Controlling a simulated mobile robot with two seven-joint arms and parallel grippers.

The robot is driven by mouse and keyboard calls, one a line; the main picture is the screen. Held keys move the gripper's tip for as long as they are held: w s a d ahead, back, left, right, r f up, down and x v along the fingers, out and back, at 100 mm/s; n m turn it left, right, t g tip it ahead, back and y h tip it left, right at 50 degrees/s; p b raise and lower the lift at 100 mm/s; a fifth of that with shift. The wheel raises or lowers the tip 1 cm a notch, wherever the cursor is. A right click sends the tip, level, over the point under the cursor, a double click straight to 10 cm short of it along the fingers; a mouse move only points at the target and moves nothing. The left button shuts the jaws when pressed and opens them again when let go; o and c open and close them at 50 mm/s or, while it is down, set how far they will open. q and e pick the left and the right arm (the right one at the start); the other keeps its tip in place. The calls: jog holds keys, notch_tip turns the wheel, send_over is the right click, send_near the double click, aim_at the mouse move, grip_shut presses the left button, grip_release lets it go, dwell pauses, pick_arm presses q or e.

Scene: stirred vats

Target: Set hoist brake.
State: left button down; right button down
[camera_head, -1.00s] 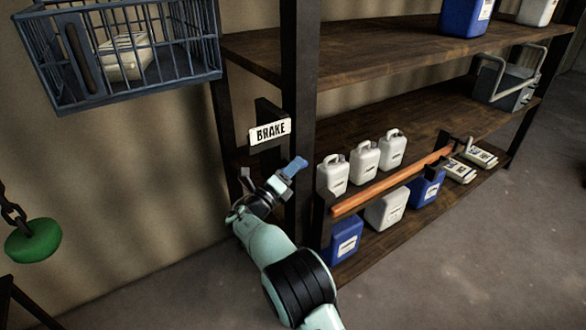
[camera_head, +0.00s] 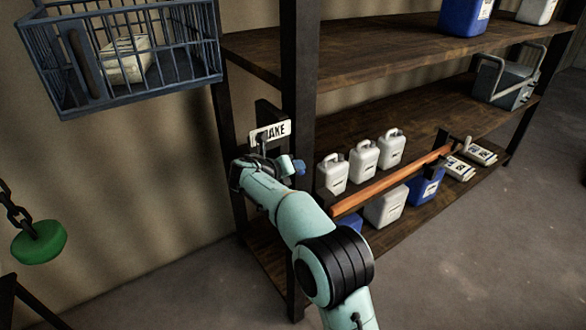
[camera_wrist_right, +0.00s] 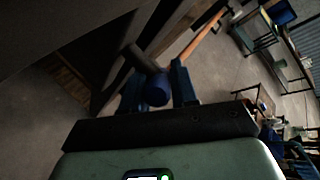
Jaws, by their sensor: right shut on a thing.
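The white BRAKE sign (camera_head: 281,129) is fixed by the dark shelf post, and my right arm hides part of its lettering. Just below it is my right gripper (camera_head: 291,164), largely hidden behind its own wrist in the head view. In the right wrist view, the brake lever's round blue grip (camera_wrist_right: 157,89) sits between the two fingers of my right gripper (camera_wrist_right: 154,92), which are shut on it. A dark shaft runs from the blue grip up and left. My left gripper is not in view.
The shelf (camera_head: 390,115) holds white jugs (camera_head: 364,158), blue containers and a grey crate (camera_head: 503,82). An orange bar (camera_head: 390,182) runs along its front. A barred blue cage (camera_head: 130,60) hangs upper left, and a green disc (camera_head: 38,242) hangs on a chain at left.

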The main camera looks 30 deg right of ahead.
jog(key=m+y, duration=0.1)
jog(key=y, duration=0.3)
jog(key=shift+d+r+g, duration=0.1)
jog(key=shift+d+g, duration=0.05)
jog(key=shift+g, duration=0.25)
jog(key=shift+m+g+y, duration=0.3)
jog(key=shift+y, duration=1.4)
jog(key=c, duration=1)
grip_release()
jog(key=shift+o, duration=0.2)
jog(key=v, duration=1.3)
